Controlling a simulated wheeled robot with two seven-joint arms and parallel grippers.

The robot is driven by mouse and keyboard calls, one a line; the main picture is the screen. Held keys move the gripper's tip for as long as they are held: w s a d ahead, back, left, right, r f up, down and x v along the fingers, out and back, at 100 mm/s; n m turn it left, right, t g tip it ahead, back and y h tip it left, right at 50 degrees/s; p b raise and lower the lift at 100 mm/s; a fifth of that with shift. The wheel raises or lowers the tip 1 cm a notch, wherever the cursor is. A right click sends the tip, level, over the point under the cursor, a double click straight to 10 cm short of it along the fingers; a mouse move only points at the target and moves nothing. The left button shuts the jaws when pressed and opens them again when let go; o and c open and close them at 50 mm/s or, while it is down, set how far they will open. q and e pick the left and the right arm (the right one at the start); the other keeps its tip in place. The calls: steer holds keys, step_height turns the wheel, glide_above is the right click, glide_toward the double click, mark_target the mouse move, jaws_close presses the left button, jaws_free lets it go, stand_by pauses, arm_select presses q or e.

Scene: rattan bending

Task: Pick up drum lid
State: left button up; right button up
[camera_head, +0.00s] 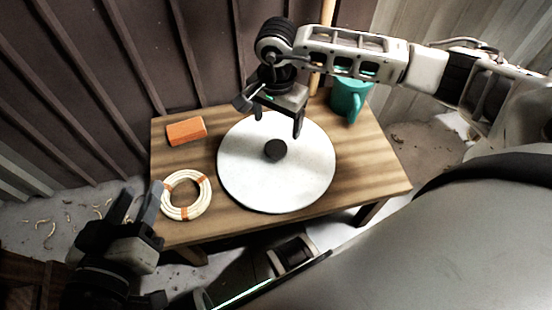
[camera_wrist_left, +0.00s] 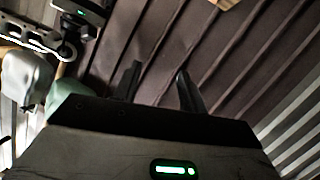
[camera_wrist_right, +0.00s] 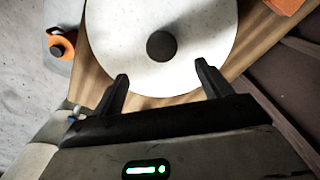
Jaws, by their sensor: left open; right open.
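The drum lid is a white round disc (camera_head: 285,183) with a dark round knob (camera_head: 275,150) at its middle, lying flat on the table. My right gripper (camera_head: 277,122) is open above the lid's far edge, short of the knob. In the right wrist view the lid (camera_wrist_right: 195,50) and its knob (camera_wrist_right: 161,46) lie ahead of my open right fingertips (camera_wrist_right: 162,84), with nothing between the fingers but the lid's edge and table. My left gripper (camera_head: 135,205) is open and empty beside the table's left edge; in the left wrist view its fingers (camera_wrist_left: 158,78) face the dark wall.
A ribbed dark wall (camera_head: 190,50) stands close behind.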

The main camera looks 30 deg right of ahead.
mark_target(276, 147)
step_height(276, 147, down, 6)
steer(key=shift+b, duration=0.7)
step_height(276, 147, down, 3)
steer(key=shift+w+a+r+b, duration=0.1)
steer(key=shift+b, duration=0.7)
step_height(276, 147, down, 2)
steer(key=shift+f+b, duration=0.1)
steer(key=shift+b, duration=0.3)
steer(key=shift+w, duration=0.1)
steer(key=c, duration=1.5)
arm_select(q)
steer(key=shift+w+d+r+n+t+h, duration=0.1)
steer(key=shift+d+r+n+t+h, duration=0.45)
steer(key=shift+r+n+h, duration=0.2)
steer(key=shift+f, duration=0.1)
